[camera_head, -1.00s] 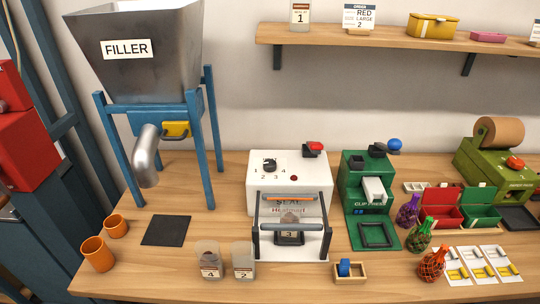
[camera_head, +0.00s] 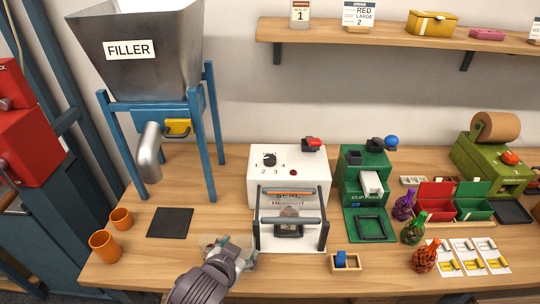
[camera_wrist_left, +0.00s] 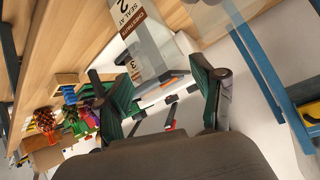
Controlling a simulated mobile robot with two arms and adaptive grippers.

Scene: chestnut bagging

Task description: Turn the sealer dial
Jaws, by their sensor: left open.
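The sealer (camera_head: 315,185) is a white box at mid-table with a hinged bar frame at its front. Its dial (camera_head: 269,159) is a black knob on the top left, ringed by the numbers 1 to 4. I cannot tell which number it points to. A bag stands under the sealer's bar. My left gripper (camera_head: 236,250) is open, low in front of the sealer's left side and apart from the dial. In the wrist view its two green-padded fingers (camera_wrist_left: 162,95) are spread, and a bag labelled "seal at 2" (camera_wrist_left: 128,18) shows beyond. My right gripper is not seen.
A red knob (camera_head: 312,143) sits on the sealer's back right. The green clip press (camera_head: 365,180) stands to its right. A wooden tray with a blue piece (camera_head: 358,262) lies in front. The filler (camera_head: 150,60) and black mat (camera_head: 170,222) are left, with clear table between.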

